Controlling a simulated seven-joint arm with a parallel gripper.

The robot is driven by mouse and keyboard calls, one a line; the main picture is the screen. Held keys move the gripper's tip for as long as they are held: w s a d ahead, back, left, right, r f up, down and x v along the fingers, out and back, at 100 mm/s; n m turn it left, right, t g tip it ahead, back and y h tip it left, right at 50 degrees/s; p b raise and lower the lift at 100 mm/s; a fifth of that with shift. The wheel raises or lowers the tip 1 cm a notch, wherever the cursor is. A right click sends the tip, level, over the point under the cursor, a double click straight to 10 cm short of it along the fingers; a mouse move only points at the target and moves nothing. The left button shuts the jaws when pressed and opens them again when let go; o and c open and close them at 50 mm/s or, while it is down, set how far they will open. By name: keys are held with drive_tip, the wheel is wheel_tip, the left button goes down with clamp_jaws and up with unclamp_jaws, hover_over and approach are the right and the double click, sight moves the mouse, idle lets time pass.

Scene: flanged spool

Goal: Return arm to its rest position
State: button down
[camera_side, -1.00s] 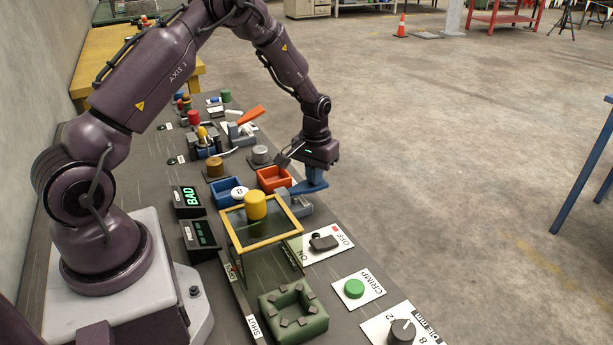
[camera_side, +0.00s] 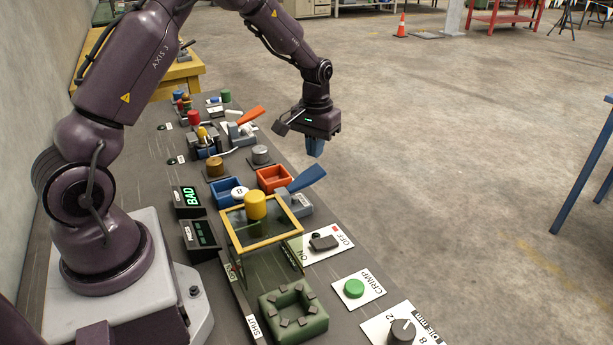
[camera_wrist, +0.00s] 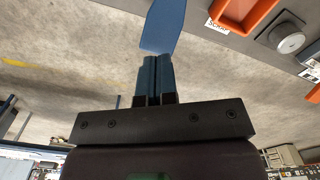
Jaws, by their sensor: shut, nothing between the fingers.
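My gripper (camera_side: 314,147) is shut and empty. In the side view it hangs in the air past the right edge of the bench, above and behind the blue lever (camera_side: 306,179). In the wrist view its two blue fingers (camera_wrist: 157,62) are pressed together, and the flat blue lever (camera_wrist: 163,25) shows just beyond their tips. The gripper looks clear of the lever in the side view. The lever is tilted up from a grey-blue base (camera_side: 299,205) beside the yellow-framed guard.
An orange tray (camera_side: 273,179) and a blue tray (camera_side: 228,192) with a white round piece stand on the bench. A yellow-framed guard (camera_side: 262,236) with a yellow knob, a green crimp button (camera_side: 354,288) and a green die ring (camera_side: 293,312) lie nearer. Open floor is to the right.

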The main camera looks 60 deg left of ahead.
drive_tip(key=shift+s+d+f+g, duration=0.15)
drive_tip(key=shift+s+f, duration=0.1)
drive_tip(key=shift+s, duration=0.15)
drive_tip(key=shift+s+d+f+g, duration=0.15)
drive_tip(key=shift+s+f, duration=0.05)
drive_tip(key=shift+s, duration=0.2)
drive_tip(key=shift+s+d+r+m, duration=0.15)
drive_tip(key=shift+s+d+r, duration=0.15)
drive_tip(key=shift+s, duration=0.15)
drive_tip(key=shift+s+d+r+m, duration=0.15)
drive_tip(key=shift+s+r, duration=0.15)
drive_tip(key=shift+s, duration=0.1)
drive_tip(key=s+d+r+m+t, duration=0.2)
drive_tip(key=s+d+r+t, duration=0.1)
drive_tip(key=s+d+r, duration=0.4)
drive_tip(key=s+d+r+m+t, duration=0.3)
drive_tip(key=s+d+r, duration=0.4)
drive_tip(key=s+r, duration=0.5)
drive_tip(key=shift+d+r, duration=0.15)
drive_tip(key=shift+r, duration=0.65)
drive_tip(key=shift+s, duration=0.1)
